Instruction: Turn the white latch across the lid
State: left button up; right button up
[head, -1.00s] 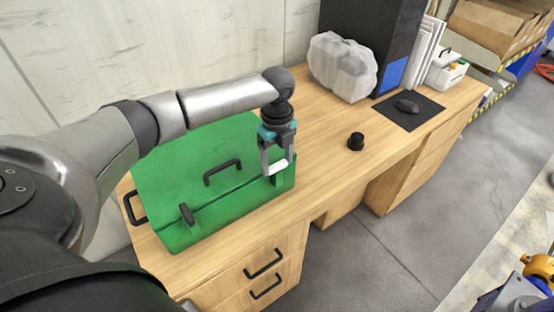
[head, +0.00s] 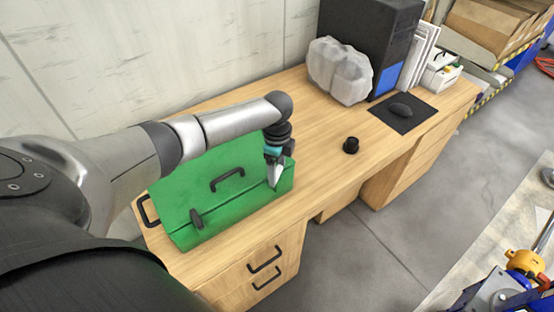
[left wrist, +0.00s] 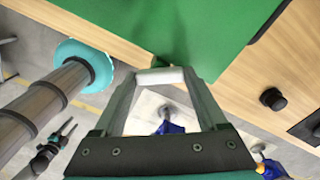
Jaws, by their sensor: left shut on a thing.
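The green toolbox (head: 240,199) stands on the wooden desk, its lid closed, with a black handle (head: 227,180) on top. My left gripper (head: 276,186) is at the right part of its front edge, seen nearly edge-on. In the left wrist view its fingers (left wrist: 160,78) are shut on the white latch (left wrist: 160,75), which spans between the fingertips beside the green box. In the head view the fingers largely hide the latch. A second, dark latch (head: 196,218) shows at the front left of the lid. My right gripper is not in view.
A small black knob-like object (head: 351,145) stands on the desk (head: 322,181) right of the toolbox. The desk between is clear.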

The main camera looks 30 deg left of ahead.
pick_arm(q)
jog(key=n+p, duration=0.4)
jog(key=n, duration=0.1)
jog(key=shift+r+n, duration=0.1)
jog(key=shift+n, duration=0.2)
jog(key=n+p, duration=0.1)
jog(key=n, duration=0.1)
jog(key=shift+n, duration=0.3)
jog(key=shift+n+p, duration=0.7)
jog(key=shift+n, duration=0.7)
jog(key=o, duration=1.3)
